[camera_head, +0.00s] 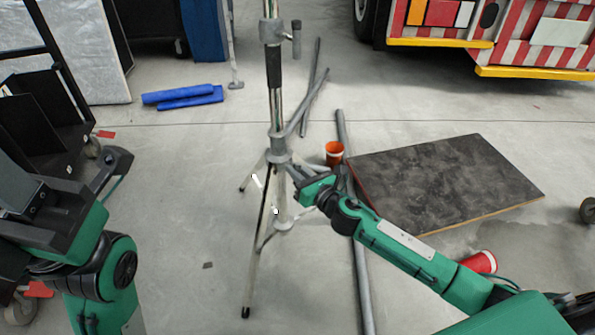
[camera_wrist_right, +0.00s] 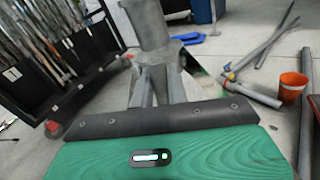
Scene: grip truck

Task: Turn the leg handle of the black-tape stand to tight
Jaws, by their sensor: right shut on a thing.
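The black-tape stand (camera_head: 275,105) stands upright on three spread legs in the middle of the head view. A band of black tape (camera_head: 274,66) wraps its column. My right gripper (camera_head: 296,177) reaches in from the right and is shut at the stand's leg collar (camera_head: 278,150), where the leg handle is. The handle itself is hidden by the gripper. In the right wrist view the stand's grey column and collar (camera_wrist_right: 154,50) rise just beyond the gripper's dark front edge; the fingertips are not clear there. My left arm is at the left of the head view, away from the stand; its jaws are not clear.
Grey pipes (camera_head: 354,235) lie on the floor right of the stand. An orange cup (camera_head: 334,153) stands behind my right gripper. A dark board (camera_head: 450,180) lies to the right. Blue rolls (camera_head: 183,96) lie behind left, and a black rack (camera_head: 40,110) stands far left.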

